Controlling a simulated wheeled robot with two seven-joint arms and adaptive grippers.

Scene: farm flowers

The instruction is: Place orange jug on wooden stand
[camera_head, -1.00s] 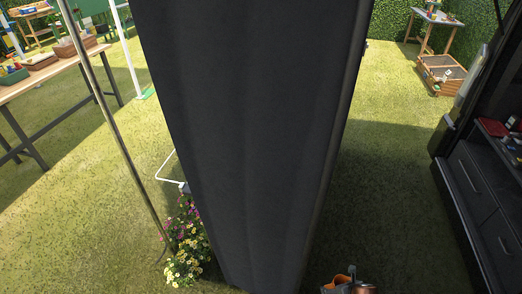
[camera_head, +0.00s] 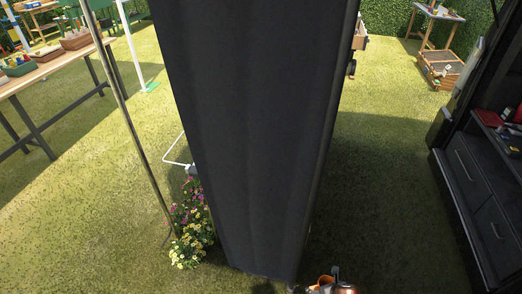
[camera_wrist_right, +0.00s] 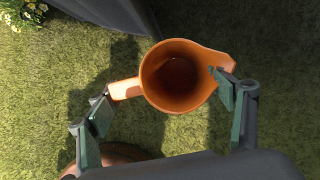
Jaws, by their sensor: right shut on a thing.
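The orange jug (camera_wrist_right: 178,76) is seen from above in the right wrist view, with its open mouth toward the camera, handle to the left and spout to the right. My right gripper (camera_wrist_right: 165,86) is shut on it, one finger at the handle and the other at the spout side. The grass lies below the jug. A bit of the orange jug (camera_head: 324,280) shows at the bottom edge of the head view, partly hidden by my gripper. A wooden stand with shelves (camera_head: 432,13) is far off at the top right; I cannot tell if it is the task's stand. My left gripper is out of view.
A tall black panel (camera_head: 250,120) blocks the middle of the head view. Flowers (camera_head: 190,240) and a thin metal pole (camera_head: 125,110) stand left of it. A black cabinet (camera_head: 478,190) is on the right. Open grass (camera_head: 385,170) lies between panel and cabinet.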

